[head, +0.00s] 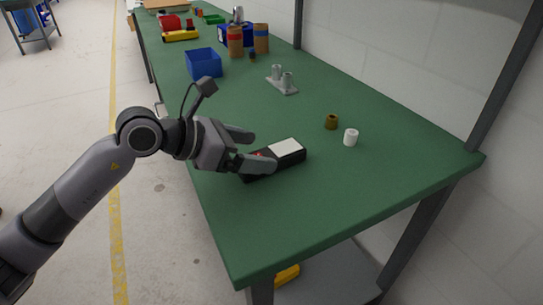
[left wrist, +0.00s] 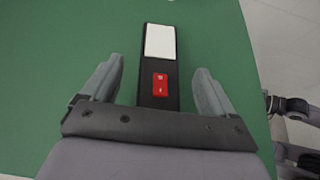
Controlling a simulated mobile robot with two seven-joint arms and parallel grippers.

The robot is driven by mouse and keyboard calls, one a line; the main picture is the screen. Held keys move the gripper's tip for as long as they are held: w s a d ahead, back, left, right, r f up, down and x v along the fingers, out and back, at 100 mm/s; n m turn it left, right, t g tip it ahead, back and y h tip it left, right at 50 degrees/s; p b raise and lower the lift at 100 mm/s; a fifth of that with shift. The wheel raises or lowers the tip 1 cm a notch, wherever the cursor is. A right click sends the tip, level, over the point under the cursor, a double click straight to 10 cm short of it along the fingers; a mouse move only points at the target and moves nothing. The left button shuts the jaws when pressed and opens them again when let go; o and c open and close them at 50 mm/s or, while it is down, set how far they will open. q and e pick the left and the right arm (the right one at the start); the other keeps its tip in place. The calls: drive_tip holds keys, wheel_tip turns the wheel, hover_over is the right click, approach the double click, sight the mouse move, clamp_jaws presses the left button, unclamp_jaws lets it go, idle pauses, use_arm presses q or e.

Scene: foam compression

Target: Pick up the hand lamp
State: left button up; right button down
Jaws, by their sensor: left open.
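The hand lamp (head: 288,152) is a black bar with a white panel at its far end and a red patch nearer my gripper. It lies flat on the green table. My left gripper (head: 256,149) is open just above its near end, with the fingers on either side of it. In the left wrist view the lamp (left wrist: 159,90) runs lengthwise between the two fingertips of my left gripper (left wrist: 159,75), with a gap on each side. My right gripper does not show.
A brown ring-like piece (head: 331,122) and a white cylinder (head: 351,137) stand right of the lamp. A grey fixture with two posts (head: 282,80) and a blue bin (head: 203,63) are farther back. The green table (head: 330,190) is clear at the front.

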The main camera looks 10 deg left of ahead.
sight(272, 153)
use_arm(q)
drive_tip(key=shift+x, duration=1.6)
drive_tip(key=shift+s, duration=0.1)
drive_tip(key=shift+c, duration=0.3)
drive_tip(key=c, duration=1.2)
drive_tip(key=shift+r, duration=0.1)
